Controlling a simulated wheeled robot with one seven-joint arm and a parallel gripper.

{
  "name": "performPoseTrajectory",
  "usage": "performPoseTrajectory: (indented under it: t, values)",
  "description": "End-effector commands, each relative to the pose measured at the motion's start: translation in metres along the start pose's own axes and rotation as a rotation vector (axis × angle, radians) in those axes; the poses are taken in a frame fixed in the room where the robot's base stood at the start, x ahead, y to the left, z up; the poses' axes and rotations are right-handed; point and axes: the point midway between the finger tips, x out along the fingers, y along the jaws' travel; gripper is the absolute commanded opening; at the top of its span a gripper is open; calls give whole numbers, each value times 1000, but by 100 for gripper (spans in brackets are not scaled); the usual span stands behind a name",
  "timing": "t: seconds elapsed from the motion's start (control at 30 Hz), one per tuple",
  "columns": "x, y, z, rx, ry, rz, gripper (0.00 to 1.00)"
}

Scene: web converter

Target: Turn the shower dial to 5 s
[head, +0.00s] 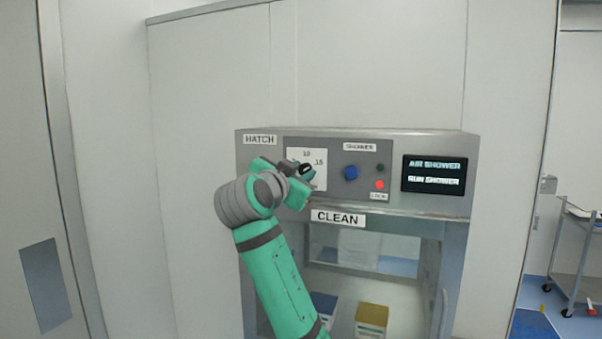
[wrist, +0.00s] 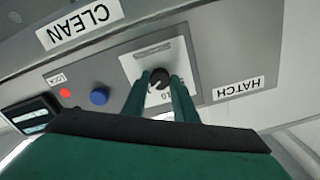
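The shower dial is a black knob (wrist: 159,78) on a white scale plate (wrist: 132,66), on the grey panel of the hatch unit. The wrist view shows it upside down, with the knob between the two fingertips of my gripper (wrist: 160,79). The fingers stand apart, one on each side of the knob; whether they press on it I cannot tell. In the head view my gripper (head: 297,174) is at the plate (head: 306,155), partly covering the knob and the scale. The marks 10 and 15 show there; the 5 is mostly hidden. The knob's setting is too small to read surely.
A blue button (head: 351,173) and a red lamp (head: 380,184) sit right of the dial. A black screen (head: 434,174) reads AIR SHOWER and RUN SHOWER. Below the CLEAN label (head: 338,217) is a hatch opening with boxes (head: 371,318) inside. A cart (head: 577,255) stands far right.

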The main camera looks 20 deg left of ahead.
Motion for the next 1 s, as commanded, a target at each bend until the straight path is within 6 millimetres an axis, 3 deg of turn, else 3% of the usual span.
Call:
performPoseTrajectory:
  t: [0.47,1.0]
  values:
    - [0,1,0,-139,-1,2,4]
    - [0,1,0,-631,-1,2,4]
